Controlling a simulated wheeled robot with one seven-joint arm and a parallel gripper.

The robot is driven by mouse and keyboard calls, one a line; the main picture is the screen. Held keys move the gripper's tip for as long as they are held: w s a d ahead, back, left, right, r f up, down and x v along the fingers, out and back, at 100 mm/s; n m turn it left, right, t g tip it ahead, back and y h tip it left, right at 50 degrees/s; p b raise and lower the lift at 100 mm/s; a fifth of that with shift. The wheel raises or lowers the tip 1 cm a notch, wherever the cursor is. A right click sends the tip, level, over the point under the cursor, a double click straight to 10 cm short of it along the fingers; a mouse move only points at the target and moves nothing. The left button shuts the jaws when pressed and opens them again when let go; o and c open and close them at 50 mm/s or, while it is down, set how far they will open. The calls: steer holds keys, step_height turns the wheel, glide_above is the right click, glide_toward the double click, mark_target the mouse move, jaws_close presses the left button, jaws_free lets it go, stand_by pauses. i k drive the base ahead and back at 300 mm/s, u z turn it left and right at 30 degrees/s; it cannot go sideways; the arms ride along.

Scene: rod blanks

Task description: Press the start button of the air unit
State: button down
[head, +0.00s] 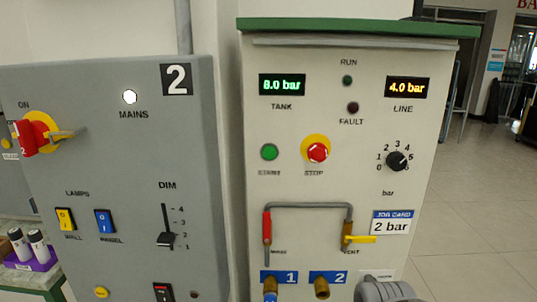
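The air unit (340,115) is a pale cabinet with a green top edge, filling the middle of the head view. Its green round start button (269,152) is on the left of the panel, with START below it, and nothing covers it. The red stop button (317,152) on a yellow ring is just to its right. The RUN lamp (347,81) is dark green and the FAULT lamp (353,108) dark red; both look unlit. The tank display (282,85) reads 8.0 bar and the line display (407,87) 4.0 bar. I see no gripper fingers.
A pressure knob (397,161) sits above a job card (393,222) reading 2 bar. Red and yellow valve handles and a pipe (308,206) stand out below the buttons. A grey switch panel (110,160) marked 2 is at left. Open floor (480,200) lies at right.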

mark_target(270, 152)
steer(key=u, duration=0.4)
steer(key=k, duration=0.4)
steer(key=u, duration=1.35)
